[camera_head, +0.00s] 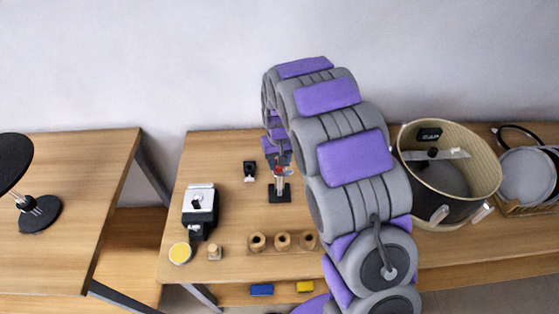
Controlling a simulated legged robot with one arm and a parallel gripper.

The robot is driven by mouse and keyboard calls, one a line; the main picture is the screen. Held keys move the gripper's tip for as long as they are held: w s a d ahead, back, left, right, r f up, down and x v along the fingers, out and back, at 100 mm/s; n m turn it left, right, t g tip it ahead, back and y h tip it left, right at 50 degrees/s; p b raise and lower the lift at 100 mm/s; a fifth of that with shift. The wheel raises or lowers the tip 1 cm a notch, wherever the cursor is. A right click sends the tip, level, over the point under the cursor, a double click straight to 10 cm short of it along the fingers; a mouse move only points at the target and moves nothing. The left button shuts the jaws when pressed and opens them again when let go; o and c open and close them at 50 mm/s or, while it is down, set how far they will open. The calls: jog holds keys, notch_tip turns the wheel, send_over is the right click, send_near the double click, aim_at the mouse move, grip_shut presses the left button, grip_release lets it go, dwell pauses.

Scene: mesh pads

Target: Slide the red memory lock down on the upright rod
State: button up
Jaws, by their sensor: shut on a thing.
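The upright rod (284,183) stands on a small black base (279,194) on the wooden table. The red memory lock (279,171) shows as a small patch of red near the rod's upper part. My gripper (280,162) reaches down from above and is shut on the red memory lock at the rod. My purple and grey arm arches in front from the lower right and hides part of the gripper. The fingertips are small here, so the exact grip is hard to make out.
Left of the rod are a small black item (250,171), a black and silver device (200,205), a yellow-topped round tin (180,253) and a wooden peg (215,252). A wooden block with holes (270,243) lies in front. A drum (482,165) stands right. A gap separates the left table (75,190).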

aim_at(281, 171)
jog(key=shift+s+d+f+g, duration=0.1)
jog(key=shift+s+f+g, duration=0.05)
jog(key=shift+s+f, duration=0.3)
jog(key=shift+s+d+f+g, duration=0.1)
jog(key=shift+s+f+g, duration=0.1)
jog(key=shift+f, duration=0.3)
jog(key=o, duration=0.6)
jog(key=shift+s, duration=0.1)
jog(key=o, duration=0.6)
jog(key=shift+s+f, duration=0.3)
jog(key=shift+f, duration=0.05)
jog(key=shift+c, duration=0.2)
notch_tip(281, 171, up, 20)
jog(key=w+p, duration=0.1)
jog(key=p, duration=0.1)
jog(key=shift+w+a, duration=0.25)
jog(key=shift+w, duration=0.15)
jog(key=s+d+m, duration=0.1)
jog(key=s+d, duration=0.2)
jog(key=s, duration=0.9)
jog(key=s+d+g, duration=0.1)
jog(key=s+d, duration=0.3)
jog(key=s, duration=0.9)
jog(key=s+d+m+b, duration=0.1)
jog(key=s+d, duration=0.3)
jog(key=s, duration=0.8)
jog(key=shift+s+f+m, duration=0.15)
jog(key=shift+s+m, duration=0.15)
jog(key=shift+s, duration=0.1)
